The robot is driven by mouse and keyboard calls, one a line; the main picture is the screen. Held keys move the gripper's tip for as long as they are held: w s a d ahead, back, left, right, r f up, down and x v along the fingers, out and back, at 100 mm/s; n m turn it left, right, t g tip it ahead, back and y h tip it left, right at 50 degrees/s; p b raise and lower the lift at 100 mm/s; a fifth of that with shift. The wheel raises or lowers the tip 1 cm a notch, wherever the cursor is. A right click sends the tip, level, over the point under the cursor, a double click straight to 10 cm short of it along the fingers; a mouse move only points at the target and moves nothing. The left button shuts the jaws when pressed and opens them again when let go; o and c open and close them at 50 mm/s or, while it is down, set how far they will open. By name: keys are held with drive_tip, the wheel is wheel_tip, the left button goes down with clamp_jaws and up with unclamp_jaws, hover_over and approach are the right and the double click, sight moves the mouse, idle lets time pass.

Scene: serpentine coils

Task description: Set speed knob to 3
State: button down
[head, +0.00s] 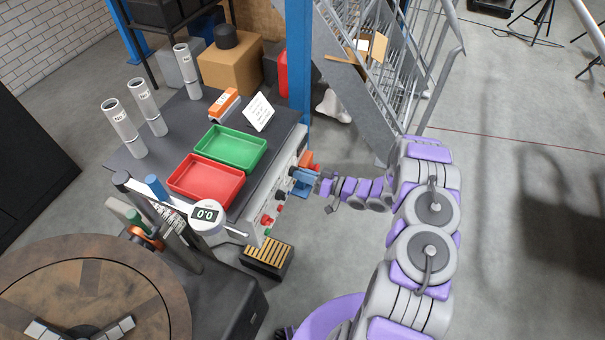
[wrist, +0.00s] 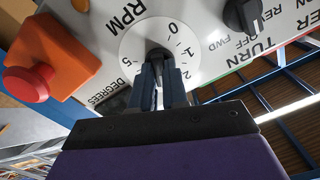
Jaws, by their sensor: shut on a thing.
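The speed knob (wrist: 157,55) is dark and sits at the centre of a white round dial (wrist: 133,42) marked RPM. The figures 0, 1, 2 and 5 show around the dial; the part between 2 and 5 is hidden by my fingers. My gripper (wrist: 158,82) is shut on the knob, with one dark finger on each side. Which figure the knob points to cannot be told. In the head view my gripper (head: 303,183) is at the front of the control panel (head: 257,222), and the knob is hidden there.
A red push button (wrist: 28,83) on an orange box is left of the dial in the wrist view. A black TURN switch (wrist: 241,15) marked FWD, OFF, REV is to its right. Red (head: 206,181) and green (head: 230,148) trays lie on the bench above the panel.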

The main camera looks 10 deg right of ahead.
drive_tip(key=c, duration=1.1)
unclamp_jaws()
drive_tip(key=shift+d, duration=0.2)
drive_tip(key=shift+c, duration=0.2)
drive_tip(key=p+v, duration=0.2)
drive_tip(key=v, duration=1.5)
drive_tip(key=shift+s+d+p, duration=0.15)
drive_tip(key=shift+d+p, duration=0.05)
drive_tip(key=shift+p, duration=0.1)
